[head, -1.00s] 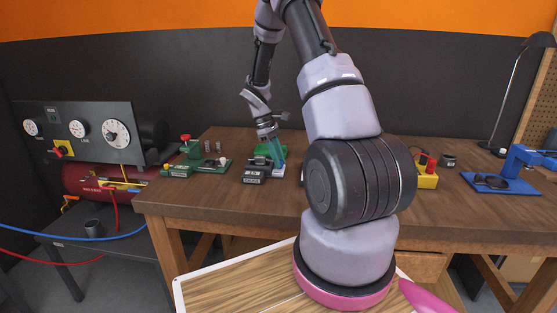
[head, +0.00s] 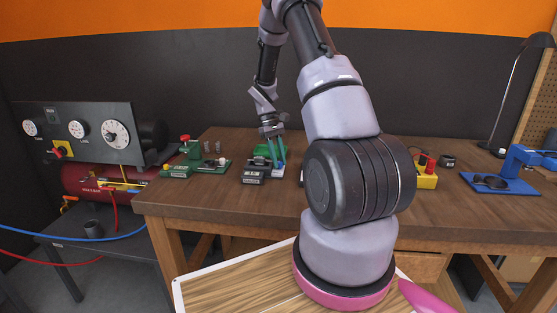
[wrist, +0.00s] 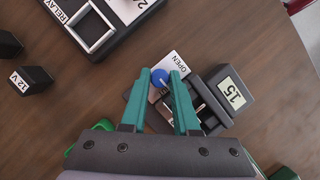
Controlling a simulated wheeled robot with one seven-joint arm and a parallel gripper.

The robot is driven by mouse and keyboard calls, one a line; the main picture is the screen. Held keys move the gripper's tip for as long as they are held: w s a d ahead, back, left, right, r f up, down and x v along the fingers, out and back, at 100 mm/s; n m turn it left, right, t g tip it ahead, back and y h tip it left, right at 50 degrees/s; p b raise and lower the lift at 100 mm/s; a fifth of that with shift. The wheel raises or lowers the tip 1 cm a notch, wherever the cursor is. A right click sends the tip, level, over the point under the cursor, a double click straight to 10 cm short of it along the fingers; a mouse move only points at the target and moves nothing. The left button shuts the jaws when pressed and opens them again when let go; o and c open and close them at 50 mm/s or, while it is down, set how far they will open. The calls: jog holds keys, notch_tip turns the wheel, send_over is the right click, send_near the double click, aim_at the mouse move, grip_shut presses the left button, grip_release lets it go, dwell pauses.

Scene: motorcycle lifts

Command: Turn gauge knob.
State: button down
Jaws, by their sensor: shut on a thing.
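A small blue knob (wrist: 160,77) with a pale pointer line sits at the edge of a white plate marked OPEN (wrist: 177,62) in the wrist view. My gripper (wrist: 162,74) has its teal fingertips on either side of the knob and is shut on it. Beside it is a dark grey unit with a block labelled 15 (wrist: 232,95); the right finger hides part of this unit. In the head view my gripper (head: 278,162) points down at the small fixture on the workbench, and the knob is too small there to tell its angle.
A black relay box (wrist: 99,27) and dark 12 V blocks (wrist: 32,79) lie nearby. A green fixture (head: 198,163) stands to the left on the bench (head: 225,201), a yellow box (head: 427,179) and blue vise-like tool (head: 515,184) to the right. A gauge panel (head: 90,145) is at far left.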

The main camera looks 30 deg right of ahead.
jog(key=shift+w, duration=0.1)
jog(key=c, duration=0.7)
grip_release()
jog(key=shift+o, duration=0.2)
jog(key=n, duration=0.1)
jog(key=n+h, duration=0.1)
jog(key=n, duration=0.2)
jog(key=shift+s+a+n+t+h, duration=0.2)
jog(key=shift+a+n+t+h, duration=0.1)
jog(key=shift+t+h, duration=0.1)
jog(key=n+t+h, duration=0.1)
jog(key=n, duration=0.3)
jog(key=shift+s+n, duration=0.1)
jog(key=shift+n, duration=0.2)
jog(key=s+v, duration=0.1)
jog(key=v, duration=1.1)
jog(key=s+a+r+m+t+y, duration=0.1)
jog(key=s+r+m, duration=0.3)
jog(key=r, duration=0.4)
jog(key=s+a+r+m+t+y, duration=0.2)
jog(key=s+a+r+m+t, duration=0.1)
jog(key=r, duration=0.5)
jog(key=shift+s+a+m, duration=0.5)
jog(key=shift+s+m, duration=0.55)
jog(key=shift+m, duration=0.05)
